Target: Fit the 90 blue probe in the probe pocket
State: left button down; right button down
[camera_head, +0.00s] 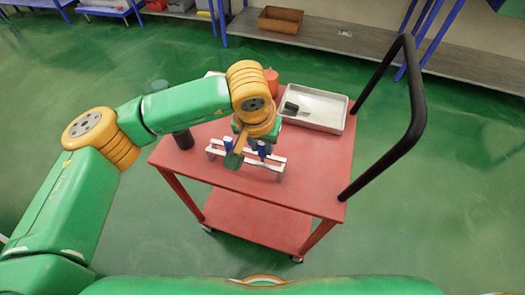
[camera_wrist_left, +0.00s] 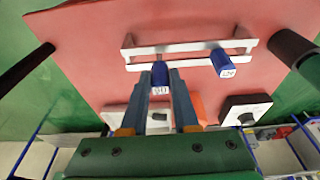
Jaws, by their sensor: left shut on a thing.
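A white two-rail rack (camera_head: 215,153) stands on the red cart; it also shows in the wrist view (camera_wrist_left: 190,47). A second blue probe (camera_wrist_left: 223,65) with a white label stands in the rack, apart from my fingers. Which opening is the probe pocket is unclear. My right gripper is out of view.
A white tray (camera_head: 333,125) with a dark item lies on the cart's right back. A black cylinder (camera_head: 183,140) stands left of the rack. An orange container (camera_head: 271,78) is behind my wrist. A black-knobbed white box (camera_wrist_left: 245,110) shows in the wrist view. The cart front is clear.

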pick_arm(q)
jog(key=shift+w+p+v, duration=0.2)
jog(key=shift+p+v, duration=0.2)
jog(key=shift+v, duration=0.45)
jog(key=shift+w+p+v, duration=0.15)
jog(key=shift+p+v, duration=0.25)
jog(key=shift+v, duration=0.4)
jog(key=shift+w+p+v, duration=0.2)
jog(key=shift+p+v, duration=0.2)
jog(key=shift+v, duration=0.45)
jog(key=shift+d+r, duration=0.1)
